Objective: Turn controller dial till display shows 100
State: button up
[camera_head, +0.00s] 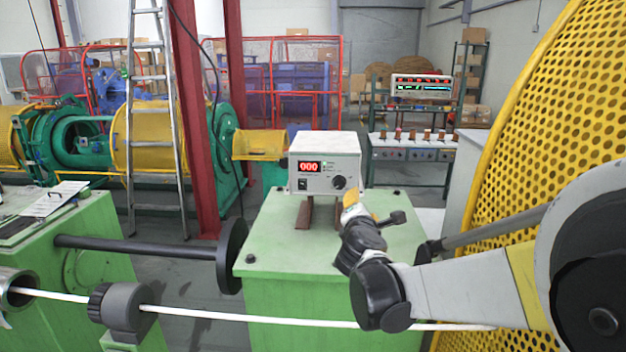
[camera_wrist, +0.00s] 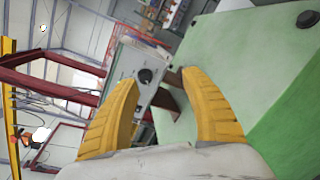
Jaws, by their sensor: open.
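The controller (camera_head: 325,163) is a white box on brown feet on top of a green cabinet. Its red display (camera_head: 309,167) reads 000. The black dial (camera_head: 339,182) is at the lower right of its front face; it also shows in the wrist view (camera_wrist: 145,75), between and beyond my fingers. My gripper (camera_head: 352,196) is just to the right of and below the dial in the head view. In the wrist view my gripper (camera_wrist: 165,90) has its two yellow fingers apart with nothing between them. The fingers look apart from the dial.
The green cabinet (camera_head: 290,240) has black knobs at its top corners. A yellow perforated guard (camera_head: 530,110) stands close on the right. A white cable (camera_head: 240,317) runs across the front. A black disc on a shaft (camera_head: 231,256) is left of the cabinet.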

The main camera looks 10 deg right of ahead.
aim_at(339, 186)
jog(key=w+n, duration=0.3)
jog(key=w, duration=0.3)
jog(key=w+f+n+t+y, duration=0.1)
jog(key=w+n, duration=0.2)
jog(key=w, duration=0.3)
jog(key=w+f+n+t, duration=0.1)
jog(key=w+n, duration=0.2)
jog(key=w, duration=0.3)
jog(key=shift+w+d+f+n+y, duration=0.1)
jog(key=shift+w+n+y, duration=0.15)
jog(key=shift+n+y, duration=0.15)
jog(key=shift+c, duration=0.2)
jog(key=c, duration=1.2)
